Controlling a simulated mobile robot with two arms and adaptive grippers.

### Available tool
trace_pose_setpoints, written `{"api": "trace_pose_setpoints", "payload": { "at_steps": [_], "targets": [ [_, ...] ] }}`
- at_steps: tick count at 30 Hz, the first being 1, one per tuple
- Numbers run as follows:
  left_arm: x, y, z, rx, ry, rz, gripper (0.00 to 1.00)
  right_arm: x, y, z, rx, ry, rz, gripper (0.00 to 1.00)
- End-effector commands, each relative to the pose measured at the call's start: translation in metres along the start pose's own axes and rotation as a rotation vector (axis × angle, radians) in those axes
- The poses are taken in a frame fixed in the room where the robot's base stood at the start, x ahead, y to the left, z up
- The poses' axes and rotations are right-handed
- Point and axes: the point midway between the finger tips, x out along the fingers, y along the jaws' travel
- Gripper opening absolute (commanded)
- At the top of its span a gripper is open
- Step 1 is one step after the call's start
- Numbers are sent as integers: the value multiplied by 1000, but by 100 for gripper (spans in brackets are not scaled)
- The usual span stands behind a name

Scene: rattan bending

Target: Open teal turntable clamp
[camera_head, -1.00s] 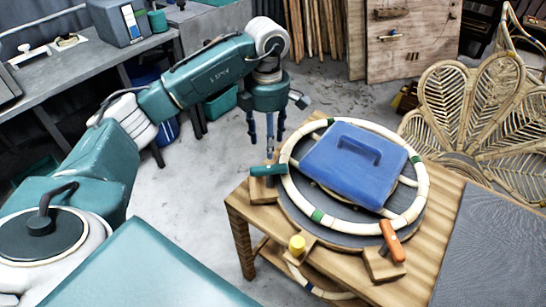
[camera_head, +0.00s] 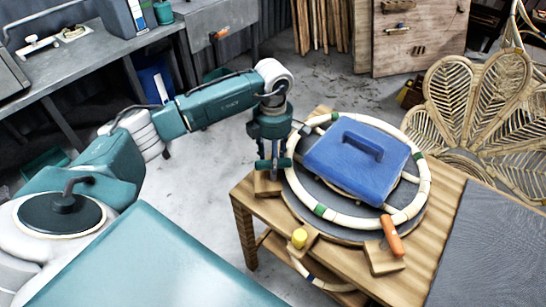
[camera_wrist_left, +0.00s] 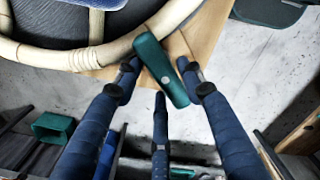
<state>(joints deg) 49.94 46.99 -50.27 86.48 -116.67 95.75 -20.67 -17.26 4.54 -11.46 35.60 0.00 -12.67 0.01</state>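The teal clamp (camera_head: 285,163) sits on a small wooden block at the left edge of the turntable (camera_head: 300,212). Its handle lies crosswise beside the rattan ring (camera_head: 343,219). My left gripper (camera_head: 271,163) points down over this handle. In the left wrist view the teal handle (camera_wrist_left: 158,65) lies between the two front fingertips of the left gripper (camera_wrist_left: 161,76), very close to both. The fingers are spread, not closed together. My right gripper is not in view.
A blue block with a handle (camera_head: 352,170) rests inside the ring. An orange clamp (camera_head: 392,236) and a yellow-topped clamp (camera_head: 299,238) stand at the turntable's front. A woven rattan chair back (camera_head: 480,110) is at the right. Grey floor is clear left of the wooden table.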

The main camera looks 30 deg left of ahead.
Motion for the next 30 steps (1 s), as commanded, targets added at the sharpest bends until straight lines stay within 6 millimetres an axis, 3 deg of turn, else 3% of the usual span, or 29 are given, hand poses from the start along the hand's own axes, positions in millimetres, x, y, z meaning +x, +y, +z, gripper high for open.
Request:
{"api": "trace_pose_setpoints", "payload": {
  "at_steps": [1,4,17,30],
  "targets": [
    [0,0,0,0,0,0,24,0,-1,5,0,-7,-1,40],
    [0,0,0,0,0,0,5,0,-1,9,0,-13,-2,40],
    [0,0,0,-77,-1,0,4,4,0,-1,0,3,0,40],
    [0,0,-3,-441,-1,1,4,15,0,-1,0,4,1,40]
  ]
}}
